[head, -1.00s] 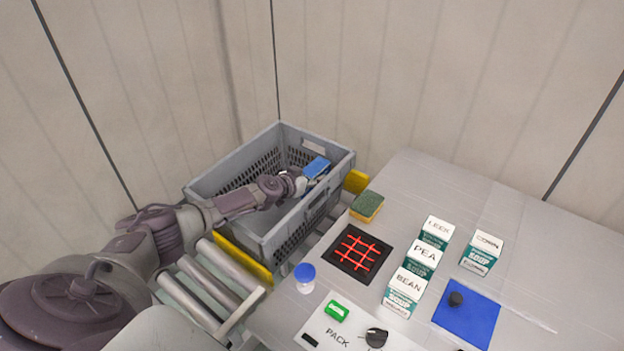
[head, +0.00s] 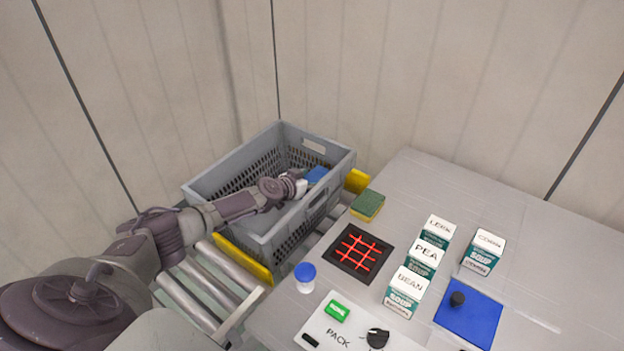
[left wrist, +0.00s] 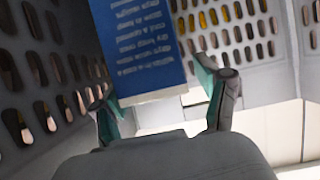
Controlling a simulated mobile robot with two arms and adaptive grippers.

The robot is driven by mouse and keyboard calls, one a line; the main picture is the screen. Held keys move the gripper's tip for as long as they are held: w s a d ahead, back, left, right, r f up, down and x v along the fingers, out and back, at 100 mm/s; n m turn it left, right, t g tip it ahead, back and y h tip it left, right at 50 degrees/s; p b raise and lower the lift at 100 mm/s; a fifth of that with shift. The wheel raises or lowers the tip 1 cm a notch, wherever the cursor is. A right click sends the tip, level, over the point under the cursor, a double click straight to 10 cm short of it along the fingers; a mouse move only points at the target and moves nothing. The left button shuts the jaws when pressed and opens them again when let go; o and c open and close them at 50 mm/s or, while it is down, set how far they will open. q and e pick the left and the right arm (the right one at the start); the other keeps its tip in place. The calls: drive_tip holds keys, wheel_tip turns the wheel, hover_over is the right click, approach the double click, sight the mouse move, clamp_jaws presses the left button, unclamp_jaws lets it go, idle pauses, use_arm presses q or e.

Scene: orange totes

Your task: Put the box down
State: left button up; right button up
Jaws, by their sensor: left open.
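The blue box (head: 316,175) is inside the grey crate (head: 228,164), near its right end. In the left wrist view the box (left wrist: 145,45) shows white print and stands just ahead of the fingers. My left gripper (head: 301,186) reaches into the crate beside the box. In the left wrist view its two fingers (left wrist: 160,103) are spread, one on each side of the box's near end, with a gap at the right finger. Contact at the left finger is unclear. The box's underside is hidden in the head view. My right gripper is not in view.
The crate stands on a roller conveyor (head: 200,290) with yellow parts beside it.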

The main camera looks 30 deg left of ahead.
use_arm(q)
drive_tip(key=shift+r+p, duration=0.45)
drive_tip(key=shift+r, duration=0.05)
drive_tip(key=p+v, duration=0.4)
drive_tip(key=v, duration=0.8)
drive_tip(key=shift+r+p, duration=0.2)
drive_tip(key=shift+p, duration=0.15)
